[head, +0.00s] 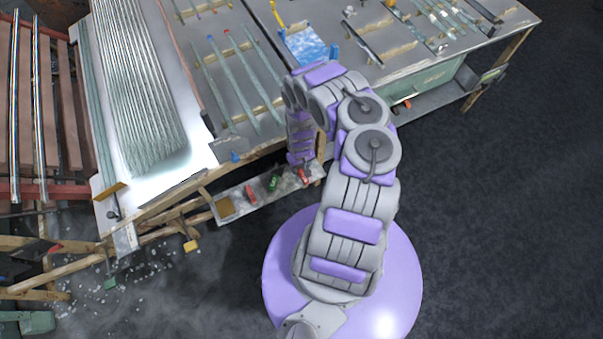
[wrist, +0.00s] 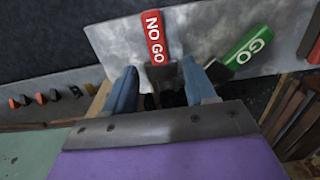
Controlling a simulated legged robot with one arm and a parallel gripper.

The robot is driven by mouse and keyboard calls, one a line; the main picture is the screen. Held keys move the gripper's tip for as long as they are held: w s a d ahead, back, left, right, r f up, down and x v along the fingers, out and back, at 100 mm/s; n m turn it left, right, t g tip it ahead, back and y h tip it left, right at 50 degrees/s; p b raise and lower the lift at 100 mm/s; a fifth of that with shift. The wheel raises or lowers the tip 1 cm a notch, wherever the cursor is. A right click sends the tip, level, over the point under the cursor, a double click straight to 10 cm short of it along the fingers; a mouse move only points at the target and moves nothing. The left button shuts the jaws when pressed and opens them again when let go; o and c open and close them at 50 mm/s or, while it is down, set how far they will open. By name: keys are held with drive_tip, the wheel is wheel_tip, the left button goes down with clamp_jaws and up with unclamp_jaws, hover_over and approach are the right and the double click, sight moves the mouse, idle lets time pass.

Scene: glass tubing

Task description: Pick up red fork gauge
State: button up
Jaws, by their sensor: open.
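A red fork gauge (wrist: 155,38) with "NO GO" in white lies on a grey metal shelf in the wrist view. Its dark end reaches down between the fingers of my gripper (wrist: 160,88). The blue fingers are open, one on each side of that dark part; whether they touch it I cannot tell. A green gauge (wrist: 248,48) marked "GO" lies just right of it, close to the right finger. In the head view a red piece (head: 303,175) and a green piece (head: 272,183) lie on the low shelf below my arm's end; the fingers cannot be made out there.
Another red piece (wrist: 315,45) shows at the wrist view's right edge. The low shelf (head: 232,188) hangs under a workbench (head: 215,100) carrying glass tubes. The bench edge is close above my arm's end. Dark floor (head: 480,220) is clear to the right.

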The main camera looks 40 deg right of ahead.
sight(301, 172)
drive_tip(key=shift+s+a+f+b, duration=0.1)
drive_tip(key=shift+s+f+b, duration=0.05)
drive_tip(key=shift+f+b, duration=2.1)
drive_tip(key=shift+f, duration=0.1)
drive_tip(key=shift+d, duration=0.25)
drive_tip(key=shift+c, duration=1.2)
drive_tip(key=shift+a, duration=0.1)
clamp_jaws()
